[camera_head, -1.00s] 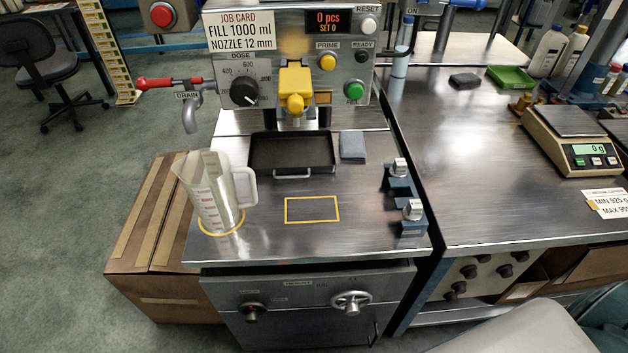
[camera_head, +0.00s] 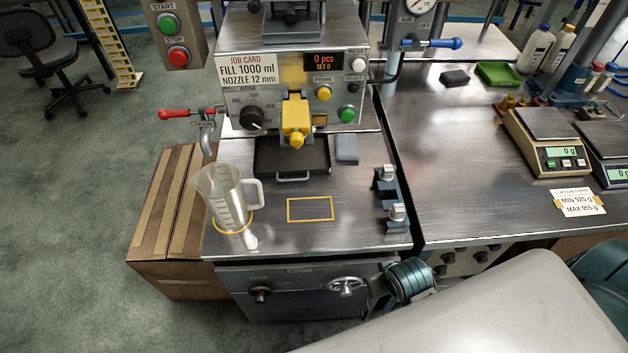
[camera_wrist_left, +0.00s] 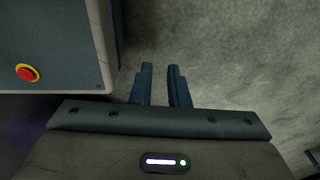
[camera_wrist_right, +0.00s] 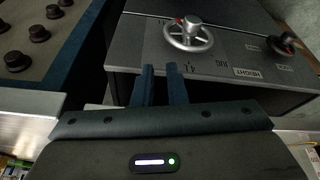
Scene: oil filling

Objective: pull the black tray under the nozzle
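The black tray (camera_head: 291,157) lies on the steel bench top at the foot of the filling machine, with a light bar handle (camera_head: 293,178) on its front edge. A yellow part (camera_head: 296,122) of the machine hangs above the tray's back edge; the nozzle itself is not clearly visible. My left gripper (camera_wrist_left: 160,67) is over bare floor, fingers a little apart and empty; it is not in the head view. My right gripper (camera_wrist_right: 161,68) has its fingers a little apart and empty, facing the cabinet front below the bench and well away from the tray.
A clear measuring jug (camera_head: 224,196) stands left of the tray. A grey cloth or pad (camera_head: 346,149) lies close on its right. Metal fixtures (camera_head: 391,198) stand at the bench's right edge. A handwheel (camera_wrist_right: 187,38) sticks out of the cabinet. The yellow-outlined rectangle (camera_head: 310,219) is empty.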

